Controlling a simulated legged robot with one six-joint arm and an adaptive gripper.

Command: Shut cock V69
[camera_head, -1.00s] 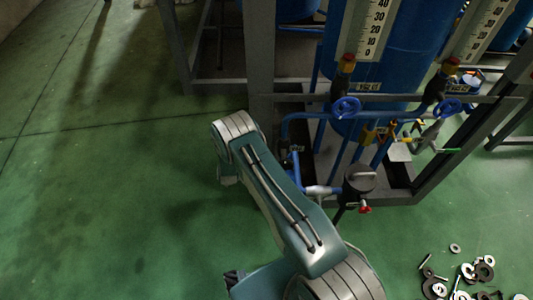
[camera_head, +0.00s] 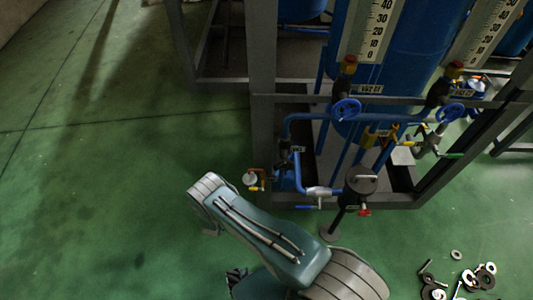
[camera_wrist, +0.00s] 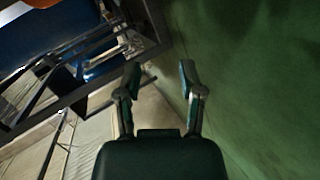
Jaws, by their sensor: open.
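I cannot read any label clearly enough to pick out V69. Two blue handwheels, a left one (camera_head: 346,109) and a right one (camera_head: 450,112), sit on the pipework below the blue tanks, with small labels beside them. Lower down are a yellow valve part (camera_head: 374,136), a green lever (camera_head: 448,155), a blue lever (camera_head: 311,207) and a small red knob (camera_head: 364,212). My gripper (camera_wrist: 160,82) is open and empty in the wrist view, with floor beyond its fingers. It is not clearly visible in the head view.
A dark metal frame (camera_head: 263,60) surrounds the tanks (camera_head: 415,45). A dark round pump-like body (camera_head: 360,180) stands at the frame's front. Loose washers and bolts (camera_head: 465,280) lie at lower right. The green floor (camera_head: 100,190) at left is clear.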

